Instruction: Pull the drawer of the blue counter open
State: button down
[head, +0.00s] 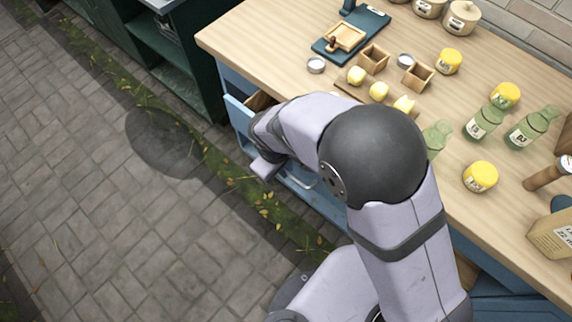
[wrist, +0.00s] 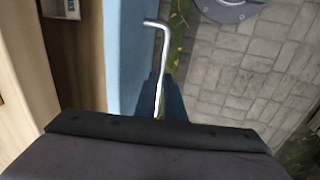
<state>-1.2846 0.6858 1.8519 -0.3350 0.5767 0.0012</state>
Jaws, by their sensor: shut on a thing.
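The blue counter has a pale wooden top (head: 300,45). Its blue drawer front (head: 239,115) stands out from the counter in the head view, with part of the wooden inside showing behind it, so the drawer is partly open. In the wrist view the drawer front (wrist: 128,50) is a light blue strip, with the brown drawer inside (wrist: 83,60) to its left. A bent metal bar handle (wrist: 160,45) runs along the front. My gripper (wrist: 161,88) is shut on the handle, its dark fingertips on either side. In the head view my arm hides the fingers and handle.
A dark green shelf unit (head: 170,60) stands to the left. The paved floor (head: 90,200) in front is open.

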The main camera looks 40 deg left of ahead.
jog(key=s+b, duration=0.1)
jog(key=s, duration=1.8)
jog(key=c, duration=1.8)
grip_release()
jog(key=shift+c, duration=0.2)
notch_tip(320, 180, up, 7)
jog(key=s+b, duration=0.1)
jog(key=shift+s, duration=0.25)
jog(key=shift+r, duration=0.1)
